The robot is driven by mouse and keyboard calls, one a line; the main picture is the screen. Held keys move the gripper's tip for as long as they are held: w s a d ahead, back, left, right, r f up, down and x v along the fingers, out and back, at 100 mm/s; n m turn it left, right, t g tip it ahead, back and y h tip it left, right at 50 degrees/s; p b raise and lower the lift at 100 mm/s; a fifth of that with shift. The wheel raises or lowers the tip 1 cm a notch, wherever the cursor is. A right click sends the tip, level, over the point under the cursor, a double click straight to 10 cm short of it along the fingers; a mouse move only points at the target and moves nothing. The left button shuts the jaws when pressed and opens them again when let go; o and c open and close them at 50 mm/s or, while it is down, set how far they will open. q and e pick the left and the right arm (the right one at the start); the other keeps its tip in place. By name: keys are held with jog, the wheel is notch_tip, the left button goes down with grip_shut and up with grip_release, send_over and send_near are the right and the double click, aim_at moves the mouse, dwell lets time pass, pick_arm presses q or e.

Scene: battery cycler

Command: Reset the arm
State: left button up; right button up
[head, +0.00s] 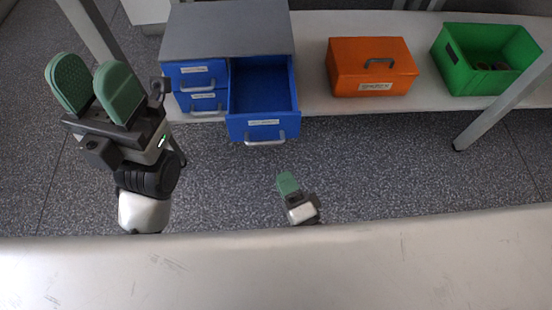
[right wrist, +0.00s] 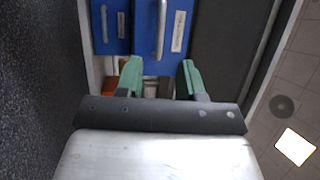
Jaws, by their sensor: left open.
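My left gripper (head: 95,88) is raised at the left of the head view, with its two green fingers spread apart and nothing between them. My right gripper (head: 289,184) is low in the middle of the head view, over the floor and below the open drawer. In the right wrist view its green fingers (right wrist: 161,78) stand apart with a gap between them, and I see nothing held. The blue drawer fronts (right wrist: 165,35) show beyond them.
A grey-topped cabinet (head: 227,32) has its right blue drawer (head: 262,127) pulled out and empty inside. An orange box (head: 346,72) and a green bin (head: 462,74) holding round items stand to its right on a white shelf (head: 311,60). A pale surface (head: 300,265) crosses the front.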

jog(key=shift+v, duration=0.95)
